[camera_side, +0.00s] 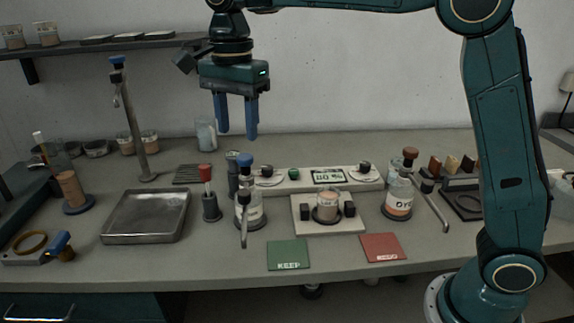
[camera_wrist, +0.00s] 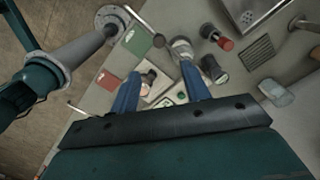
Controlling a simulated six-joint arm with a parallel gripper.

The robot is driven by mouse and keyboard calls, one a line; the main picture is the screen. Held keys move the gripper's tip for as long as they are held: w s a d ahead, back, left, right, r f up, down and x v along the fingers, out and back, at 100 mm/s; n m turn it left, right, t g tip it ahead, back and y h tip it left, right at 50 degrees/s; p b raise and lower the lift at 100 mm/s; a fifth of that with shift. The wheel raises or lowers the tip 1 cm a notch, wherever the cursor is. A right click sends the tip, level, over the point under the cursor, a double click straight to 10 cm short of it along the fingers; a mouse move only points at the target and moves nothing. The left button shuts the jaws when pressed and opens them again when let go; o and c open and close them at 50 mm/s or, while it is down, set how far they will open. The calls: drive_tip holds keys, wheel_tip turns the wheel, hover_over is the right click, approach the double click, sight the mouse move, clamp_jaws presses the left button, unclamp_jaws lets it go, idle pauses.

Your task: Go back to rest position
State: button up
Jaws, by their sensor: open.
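My gripper (camera_side: 236,134) hangs high above the back of the bench, pointing down. Its two blue fingers are apart with nothing between them. In the wrist view, the blue fingers (camera_wrist: 160,86) are spread over the bench far below. A small jar (camera_side: 327,206) with pinkish contents sits on a pale square stand (camera_side: 345,228) between dark blocks. A green KEEP card (camera_side: 288,255) and a red card (camera_side: 384,247) lie flat at the front.
A metal tray (camera_side: 146,216) lies at the left. A tall tap (camera_side: 134,120) stands behind it. Bottles, including one marked DYE (camera_side: 398,200), stand around the stand. A wall shelf (camera_side: 105,43) is left of my gripper. The air around my gripper is clear.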

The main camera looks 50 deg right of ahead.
drive_tip(key=s+d+r+n+t, duration=0.1)
drive_tip(key=s+d+n+t, duration=0.1)
drive_tip(key=s+d+n, duration=0.35)
drive_tip(key=s+d+r+n+t, duration=0.1)
drive_tip(key=s+d+n, duration=0.15)
drive_tip(key=s, duration=0.55)
drive_tip(key=s+d+f+n+t, duration=0.1)
drive_tip(key=s+d+f+n, duration=0.1)
drive_tip(key=s, duration=0.4)
drive_tip(key=s+d+f+n+t, duration=0.1)
drive_tip(key=s+d+f+n, duration=0.1)
drive_tip(key=s+f+n, duration=0.3)
drive_tip(key=shift+s+d+n+t, duration=0.3)
drive_tip(key=shift+s+d+n, duration=0.1)
drive_tip(key=shift+s, duration=0.8)
drive_tip(key=shift+f, duration=0.1)
